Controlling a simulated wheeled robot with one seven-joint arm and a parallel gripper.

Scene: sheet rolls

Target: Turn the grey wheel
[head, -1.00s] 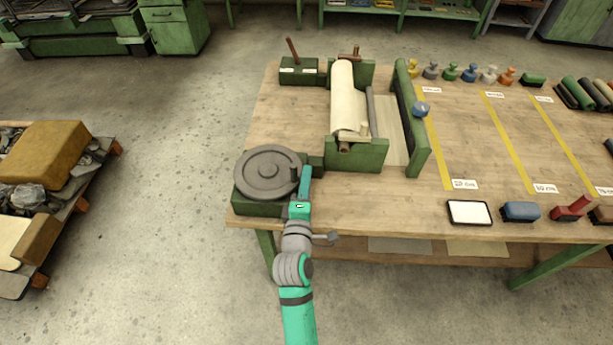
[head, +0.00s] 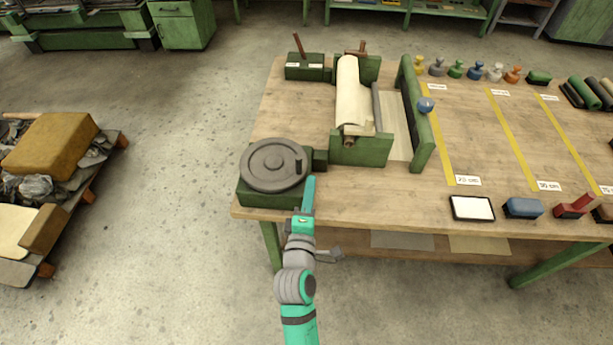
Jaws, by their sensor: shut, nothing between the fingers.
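The grey wheel (head: 268,166) lies flat on a green base (head: 258,192) at the table's front left corner. A dark upright knob (head: 298,165) stands on the wheel's right side. My gripper (head: 309,183) is shut and empty, just right of the wheel's front right edge and below the knob in the picture. Its teal fingers point away from me. A gap shows between the fingertips and the knob; whether they touch the green base cannot be told. The cream sheet roll (head: 350,90) sits in a green stand (head: 361,150) behind and right of the wheel.
A small green box with a lever (head: 305,68) stands at the table's back left. An ink pad (head: 472,208) lies near the front edge. The wooden table (head: 300,115) is bare behind the wheel.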

